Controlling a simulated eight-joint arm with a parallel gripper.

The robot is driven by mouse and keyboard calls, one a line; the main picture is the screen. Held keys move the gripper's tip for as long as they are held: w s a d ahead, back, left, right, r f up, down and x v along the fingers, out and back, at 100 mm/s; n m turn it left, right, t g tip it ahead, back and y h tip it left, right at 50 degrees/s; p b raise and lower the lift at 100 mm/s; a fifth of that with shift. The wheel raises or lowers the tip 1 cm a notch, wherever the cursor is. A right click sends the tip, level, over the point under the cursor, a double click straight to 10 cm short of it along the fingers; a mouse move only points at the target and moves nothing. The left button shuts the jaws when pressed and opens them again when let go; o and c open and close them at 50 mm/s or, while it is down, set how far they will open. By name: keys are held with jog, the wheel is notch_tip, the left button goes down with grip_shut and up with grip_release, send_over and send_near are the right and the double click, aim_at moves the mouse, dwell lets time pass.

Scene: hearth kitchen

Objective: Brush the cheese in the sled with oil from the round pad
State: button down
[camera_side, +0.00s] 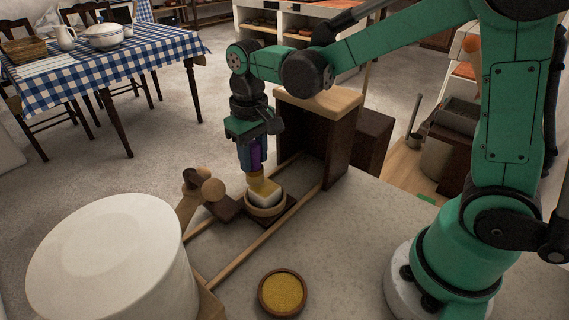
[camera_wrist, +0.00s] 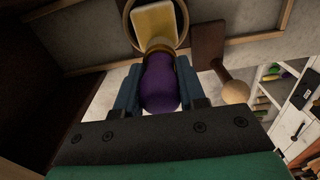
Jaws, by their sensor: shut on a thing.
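My gripper (camera_side: 252,160) is shut on the purple handle of a brush (camera_side: 256,161), which points down. In the wrist view the purple handle (camera_wrist: 161,85) sits between my two blue fingers. The yellow brush head (camera_side: 256,181) is at the pale cheese block (camera_side: 267,196), seemingly touching its top. The cheese sits in a round wooden bowl (camera_side: 263,211) on the dark sled (camera_side: 284,218). The cheese's top looks yellow in the wrist view (camera_wrist: 155,20); the bristles are mostly hidden there. The round pad (camera_side: 283,292), yellow in a wooden rim, lies nearer the camera, apart from my gripper.
Light wooden rails (camera_side: 240,246) run along the counter past the sled. A wooden-topped dark box (camera_side: 318,125) stands behind. A wooden piece with a round knob (camera_side: 213,189) is left of the bowl. A large white drum (camera_side: 108,260) fills the front left.

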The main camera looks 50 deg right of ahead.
jog(key=shift+s, duration=2.75)
notch_tip(320, 180, up, 8)
jog(key=shift+r, duration=0.1)
